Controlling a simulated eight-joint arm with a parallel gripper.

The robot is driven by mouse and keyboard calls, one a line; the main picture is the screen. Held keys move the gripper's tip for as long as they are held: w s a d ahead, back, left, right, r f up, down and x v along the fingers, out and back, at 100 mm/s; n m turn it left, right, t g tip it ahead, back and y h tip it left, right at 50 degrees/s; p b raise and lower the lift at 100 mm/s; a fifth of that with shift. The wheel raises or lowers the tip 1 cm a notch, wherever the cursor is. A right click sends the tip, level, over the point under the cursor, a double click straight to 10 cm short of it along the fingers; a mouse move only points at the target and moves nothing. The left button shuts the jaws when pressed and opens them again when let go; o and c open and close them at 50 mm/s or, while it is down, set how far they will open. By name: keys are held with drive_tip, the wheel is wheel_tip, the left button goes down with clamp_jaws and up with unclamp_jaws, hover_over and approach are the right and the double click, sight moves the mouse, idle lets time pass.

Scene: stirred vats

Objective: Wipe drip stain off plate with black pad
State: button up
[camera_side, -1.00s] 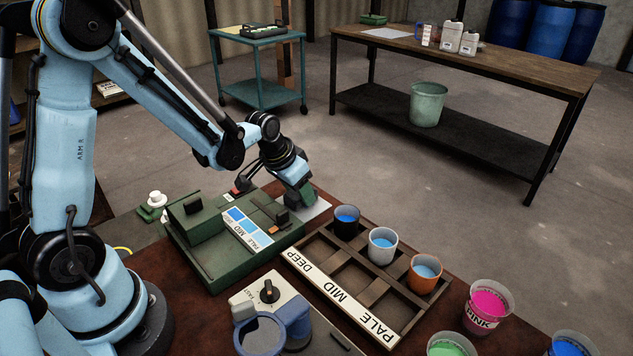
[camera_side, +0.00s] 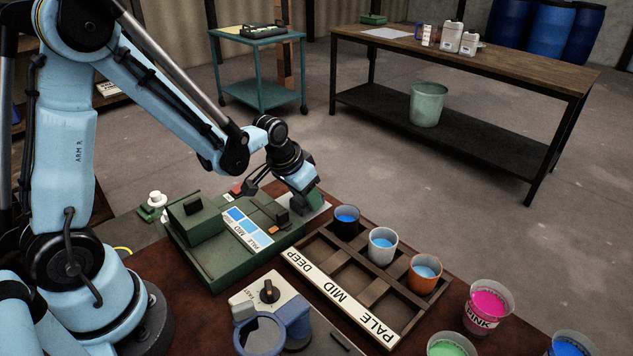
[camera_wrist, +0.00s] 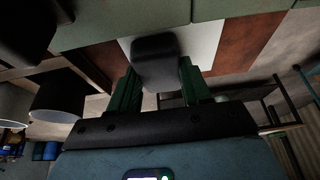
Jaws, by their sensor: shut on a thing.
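The black pad (camera_wrist: 155,62) is held between the two green fingers of my gripper (camera_wrist: 157,80) in the wrist view. My gripper is shut on it. The pale plate (camera_wrist: 200,42) lies behind the pad in the wrist view. In the side view the plate (camera_side: 321,214) shows beside the green machine, at the table's far edge, with my gripper (camera_side: 314,201) low over it. I cannot tell whether the pad touches the plate. I see no drip stain; the fingers and pad cover part of the plate.
The green machine (camera_side: 205,258) with blue sample strips stands left of the plate. A wooden rack (camera_side: 345,290) with three cups (camera_side: 346,220) (camera_side: 382,244) (camera_side: 424,272) stands close on the right. More paint cups (camera_side: 488,306) stand at the front right.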

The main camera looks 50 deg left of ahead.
drive_tip(key=shift+d, duration=1.25)
drive_tip(key=shift+a+r, duration=0.1)
drive_tip(key=shift+r, duration=4)
